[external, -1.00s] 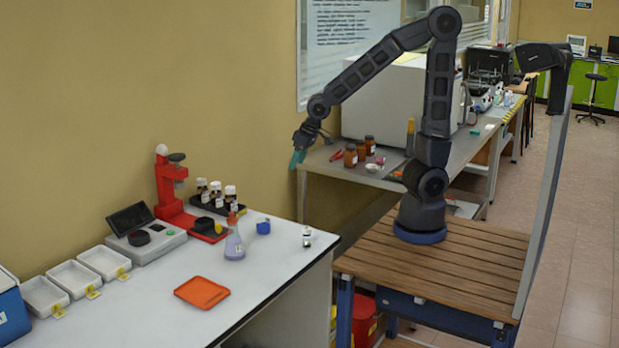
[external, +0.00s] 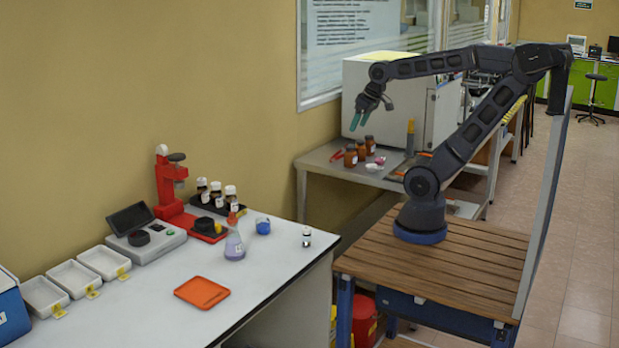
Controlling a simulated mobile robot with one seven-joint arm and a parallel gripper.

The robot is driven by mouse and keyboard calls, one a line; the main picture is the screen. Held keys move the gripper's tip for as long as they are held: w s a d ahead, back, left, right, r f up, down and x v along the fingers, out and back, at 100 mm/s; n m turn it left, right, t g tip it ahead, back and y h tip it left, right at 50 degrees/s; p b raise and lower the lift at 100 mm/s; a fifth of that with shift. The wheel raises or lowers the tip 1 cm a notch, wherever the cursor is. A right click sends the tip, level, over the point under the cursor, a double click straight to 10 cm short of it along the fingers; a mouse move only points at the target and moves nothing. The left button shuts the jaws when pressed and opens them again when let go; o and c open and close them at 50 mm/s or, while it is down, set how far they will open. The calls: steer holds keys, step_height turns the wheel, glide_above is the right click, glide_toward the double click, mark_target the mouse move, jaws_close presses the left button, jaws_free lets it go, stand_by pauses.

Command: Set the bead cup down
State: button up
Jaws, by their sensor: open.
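My gripper (external: 360,121) is open, its two teal fingertips apart and pointing down, with nothing visible between them. It hangs high in front of the white cabinet, above the grey side bench. A small blue cup (external: 263,226) stands on the white table, right of the conical flask (external: 234,246); it is the likely bead cup, but it is too small to tell what is in it. My gripper is well away from it, up and to the right.
An orange tray (external: 202,293) lies at the front of the white table (external: 265,276). A small vial (external: 306,237) stands near its right end. A red stand (external: 170,185) and dark-brown bottles are behind. Brown jars (external: 351,156) stand on the grey bench (external: 325,163).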

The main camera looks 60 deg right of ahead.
steer(key=shift+s+d+r, duration=0.15)
steer(key=shift+s+d, duration=0.1)
steer(key=shift+s, duration=0.35)
steer(key=shift+s+d+r, duration=0.1)
steer(key=shift+s+d, duration=0.15)
steer(key=shift+s, duration=0.3)
